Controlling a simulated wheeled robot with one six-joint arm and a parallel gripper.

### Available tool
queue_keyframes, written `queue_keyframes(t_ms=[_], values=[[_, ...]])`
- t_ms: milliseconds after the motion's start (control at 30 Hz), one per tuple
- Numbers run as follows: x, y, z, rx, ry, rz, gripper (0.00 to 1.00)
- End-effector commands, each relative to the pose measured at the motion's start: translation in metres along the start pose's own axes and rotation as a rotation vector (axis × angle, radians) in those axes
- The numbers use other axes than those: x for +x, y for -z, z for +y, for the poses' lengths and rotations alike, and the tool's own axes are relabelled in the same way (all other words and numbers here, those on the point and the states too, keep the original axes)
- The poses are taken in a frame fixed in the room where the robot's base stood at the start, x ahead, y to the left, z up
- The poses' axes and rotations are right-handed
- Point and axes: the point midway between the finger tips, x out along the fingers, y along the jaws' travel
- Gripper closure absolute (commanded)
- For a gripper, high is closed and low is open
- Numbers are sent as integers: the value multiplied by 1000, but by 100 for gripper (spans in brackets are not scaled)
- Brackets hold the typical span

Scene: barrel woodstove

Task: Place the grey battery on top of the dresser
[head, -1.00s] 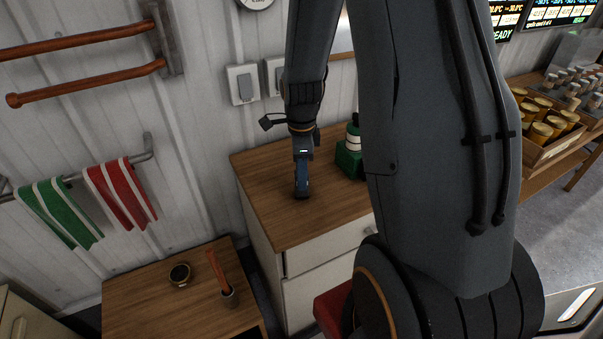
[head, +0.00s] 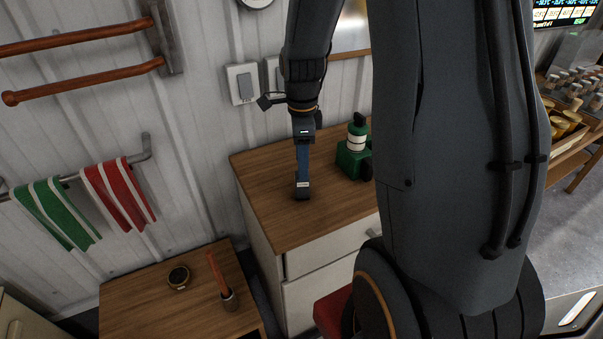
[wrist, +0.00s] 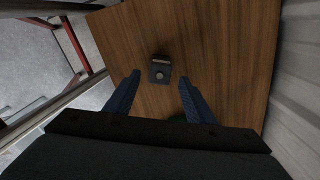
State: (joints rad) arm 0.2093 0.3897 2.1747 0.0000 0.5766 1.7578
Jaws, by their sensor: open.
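The grey battery (head: 302,192) sits on the wooden top of the dresser (head: 262,205), near the middle of its left part. From above, the battery shows in the wrist view (wrist: 160,73) as a small dark block with a round light spot. My gripper (head: 303,174) points down directly over it in the head view. In the wrist view its two blue fingers (wrist: 159,78) are spread apart, with clear gaps on both sides of the battery. The fingers are empty.
A green object with a bottle-like top (head: 353,155) stands on the dresser to the right. A lower wooden table (head: 150,310) holds a round dark tin (head: 178,277) and a cup with an orange handle (head: 228,298). The wall is close behind the dresser.

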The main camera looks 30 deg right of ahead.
Motion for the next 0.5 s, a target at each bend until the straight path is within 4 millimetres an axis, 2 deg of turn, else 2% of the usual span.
queue_keyframes(t_ms=[300, 500], values=[[-52, 0, -1, 0, 4, -1, 50], [-70, 0, -1, -2, 1, 0, 50]])
